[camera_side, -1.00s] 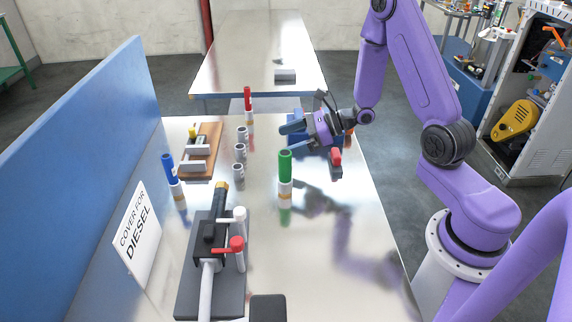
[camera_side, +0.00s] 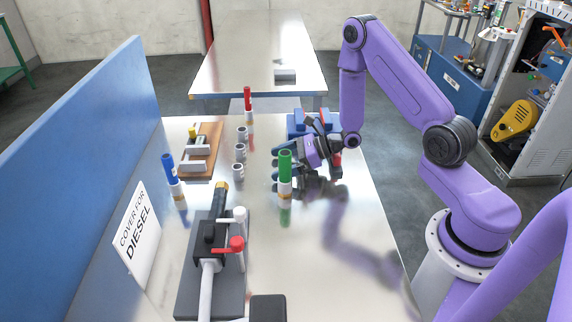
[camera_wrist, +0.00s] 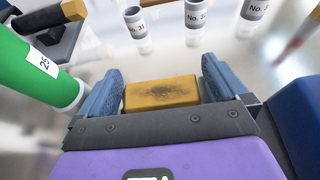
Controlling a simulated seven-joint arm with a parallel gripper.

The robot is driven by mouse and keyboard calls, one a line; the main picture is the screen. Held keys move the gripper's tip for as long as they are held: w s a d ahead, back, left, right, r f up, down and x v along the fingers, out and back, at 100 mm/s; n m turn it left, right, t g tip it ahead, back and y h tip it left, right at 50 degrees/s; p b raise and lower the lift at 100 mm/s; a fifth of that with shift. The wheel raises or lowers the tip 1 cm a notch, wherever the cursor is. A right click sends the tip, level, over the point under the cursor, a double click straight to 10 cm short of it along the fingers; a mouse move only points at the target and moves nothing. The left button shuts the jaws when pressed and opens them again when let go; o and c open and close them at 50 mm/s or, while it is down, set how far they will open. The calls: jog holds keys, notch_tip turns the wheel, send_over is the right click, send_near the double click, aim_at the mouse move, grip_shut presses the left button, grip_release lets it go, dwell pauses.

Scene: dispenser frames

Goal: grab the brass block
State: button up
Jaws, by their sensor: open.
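The brass block (camera_wrist: 162,94) is a yellow-brown bar with a dark smudge on its top. In the wrist view it lies between the two blue fingers of my gripper (camera_wrist: 163,82), with small gaps visible on both sides. The fingers are open. In the side view my gripper (camera_side: 277,164) is low over the table, behind the green-topped cylinder (camera_side: 285,166). I cannot make out the block in the side view.
The green cylinder (camera_wrist: 35,75) stands close to the left finger in the wrist view. Small numbered grey cylinders (camera_side: 240,152) stand left of the gripper. A blue object (camera_side: 299,124) is behind it. A black fixture with red and white handles (camera_side: 212,255) sits nearer the camera.

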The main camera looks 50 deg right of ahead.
jog(key=shift+w+a+f, duration=0.1)
jog(key=shift+w+a, duration=0.05)
jog(key=shift+w, duration=0.05)
jog(key=c, duration=1.2)
jog(key=shift+c, duration=0.2)
